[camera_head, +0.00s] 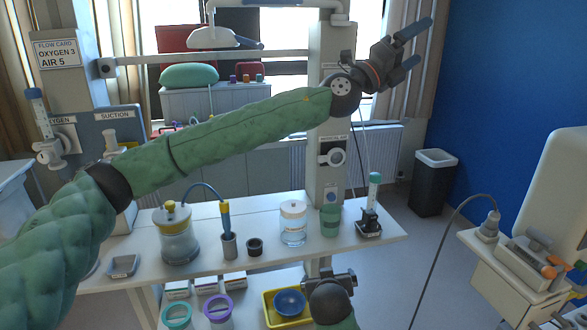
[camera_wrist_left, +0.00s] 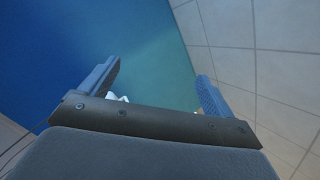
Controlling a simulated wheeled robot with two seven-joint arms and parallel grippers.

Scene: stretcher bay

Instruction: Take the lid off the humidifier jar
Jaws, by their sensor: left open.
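A clear jar with a pale lid (camera_head: 293,207), which looks like the humidifier jar (camera_head: 293,230), stands upright on the white table, right of the middle. The lid is on it. My left gripper (camera_head: 424,41) is raised high at the upper right, far above and to the right of the jar. Its two blue-grey fingers are apart with nothing between them, as the left wrist view (camera_wrist_left: 158,72) also shows. That view faces a blue wall and ceiling tiles, with no jar in it.
A larger jar with a yellow knob (camera_head: 178,240) stands left on the table (camera_head: 205,278). A grey post (camera_head: 331,180) rises behind.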

